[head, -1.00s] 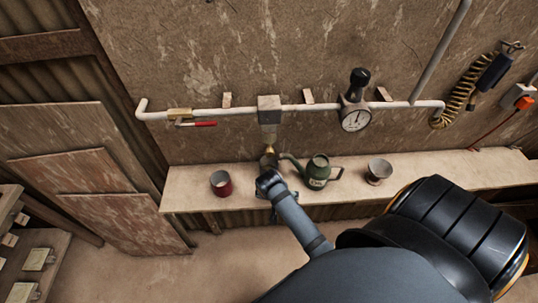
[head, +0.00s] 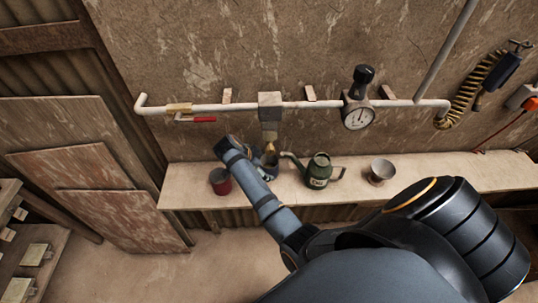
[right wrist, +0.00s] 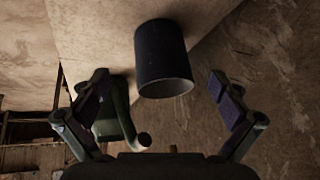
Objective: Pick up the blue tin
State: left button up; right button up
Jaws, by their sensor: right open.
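The blue tin (right wrist: 163,55) is dark blue and shows in the right wrist view at the top middle, its open rim toward me. In the head view the tin (head: 271,160) stands on the shelf below the brass nozzle, partly hidden by my right gripper. My right gripper (right wrist: 158,82) is open and empty, its fingers spread to either side of the tin in the wrist view. I cannot tell whether the tin is between the fingertips or just beyond them. My left gripper is not in view.
On the wooden shelf (head: 450,174) a red tin (head: 220,182) stands to the left, partly behind my arm. A pipe (head: 335,104) runs above.

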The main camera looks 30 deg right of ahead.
jog(key=shift+x, duration=0.9)
jog(key=b+x, duration=0.4)
jog(key=shift+f, duration=0.3)
jog(key=shift+d+f+b, duration=0.25)
jog(key=shift+b, duration=0.15)
jog(key=shift+w+r, duration=0.1)
jog(key=shift+r, duration=0.1)
jog(key=c, duration=1.3)
jog(key=shift+c, duration=1.4)
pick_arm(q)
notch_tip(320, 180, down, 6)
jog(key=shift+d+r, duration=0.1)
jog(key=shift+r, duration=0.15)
